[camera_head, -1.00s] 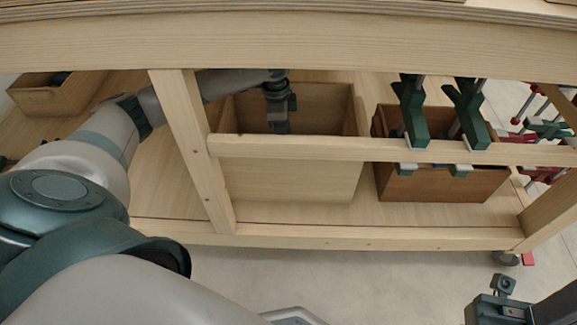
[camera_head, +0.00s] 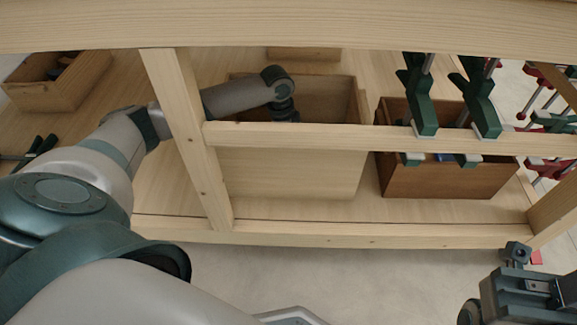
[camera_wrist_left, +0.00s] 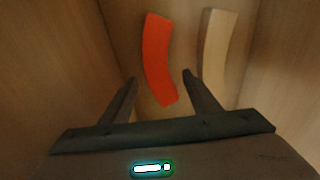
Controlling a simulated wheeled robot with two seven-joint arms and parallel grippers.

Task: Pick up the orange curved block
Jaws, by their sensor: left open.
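An orange curved block (camera_wrist_left: 158,62) lies on the floor of a wooden box in the left wrist view, beside a pale wooden curved block (camera_wrist_left: 213,48). My left gripper (camera_wrist_left: 160,76) is open and empty, its two fingers pointing toward the near end of the orange block, one on each side of it in the picture. In the head view my left arm reaches under the top beam into the pale wooden box (camera_head: 290,172); the fingers and the blocks are hidden there. My right gripper (camera_head: 535,290) is at the lower right, its jaws not clearly shown.
A wooden rail (camera_head: 300,136) and a post (camera_head: 180,130) of the bench frame stand in front of the pale box. A darker brown box (camera_head: 440,182) is to its right, with green clamps (camera_head: 418,95) on the rail above. Another box (camera_head: 60,85) is at the far left.

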